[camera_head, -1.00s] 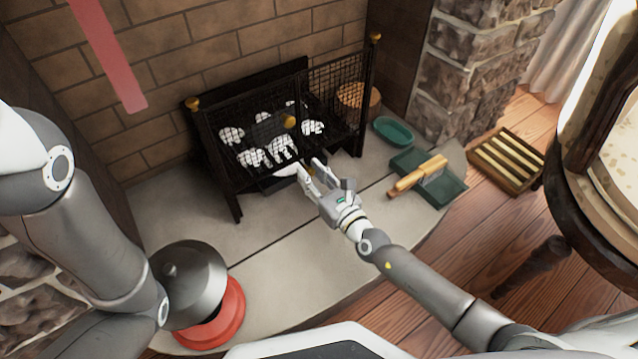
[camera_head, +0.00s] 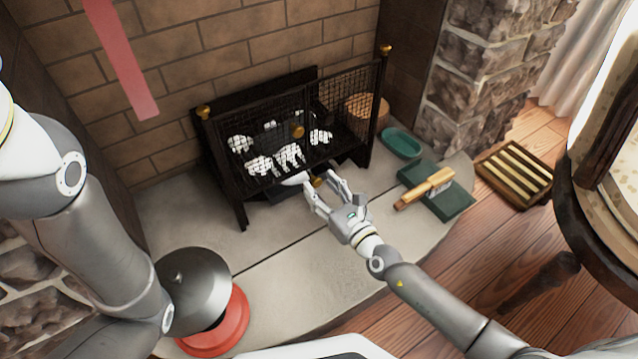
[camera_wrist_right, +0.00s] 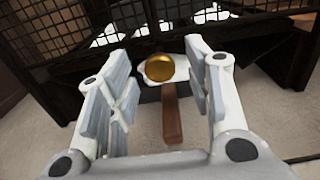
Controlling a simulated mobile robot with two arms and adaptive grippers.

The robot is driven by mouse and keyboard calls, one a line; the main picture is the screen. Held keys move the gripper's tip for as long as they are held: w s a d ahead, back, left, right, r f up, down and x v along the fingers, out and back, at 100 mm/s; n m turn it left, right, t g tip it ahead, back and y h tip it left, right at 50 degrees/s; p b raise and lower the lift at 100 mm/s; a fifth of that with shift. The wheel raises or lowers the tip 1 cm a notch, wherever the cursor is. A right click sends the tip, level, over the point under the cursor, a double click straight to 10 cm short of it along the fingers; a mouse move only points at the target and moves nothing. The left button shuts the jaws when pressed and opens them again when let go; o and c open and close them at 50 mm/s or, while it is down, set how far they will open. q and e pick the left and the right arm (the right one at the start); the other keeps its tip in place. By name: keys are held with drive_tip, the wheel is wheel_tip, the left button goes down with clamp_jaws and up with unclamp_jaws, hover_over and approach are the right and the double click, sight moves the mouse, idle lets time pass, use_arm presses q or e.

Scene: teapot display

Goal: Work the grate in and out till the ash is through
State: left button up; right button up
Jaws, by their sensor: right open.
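The black fire grate (camera_head: 208,150) stands on the stone hearth against the brick wall, with a mesh front and pale ashy lumps (camera_head: 289,154) behind it. A brass knob (camera_head: 317,181) sticks out low at its front, and a second brass knob (camera_head: 298,131) sits higher on the mesh. My right gripper (camera_head: 324,192) is open at the low knob. In the right wrist view the low knob (camera_wrist_right: 160,68) and a brown bar (camera_wrist_right: 172,115) lie between its spread fingers, with gaps on both sides. A white patch (camera_wrist_right: 181,73) shows behind the knob. My left gripper is out of view.
A green dish (camera_head: 402,143) and a wooden-handled brush (camera_head: 425,187) on a green pan (camera_head: 450,203) lie right of the grate. A slatted wooden rack (camera_head: 514,174) is farther right. A grey dome (camera_head: 193,283) on a red base (camera_head: 222,330) stands front left.

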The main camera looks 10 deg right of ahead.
drive_tip(key=v, duration=1)
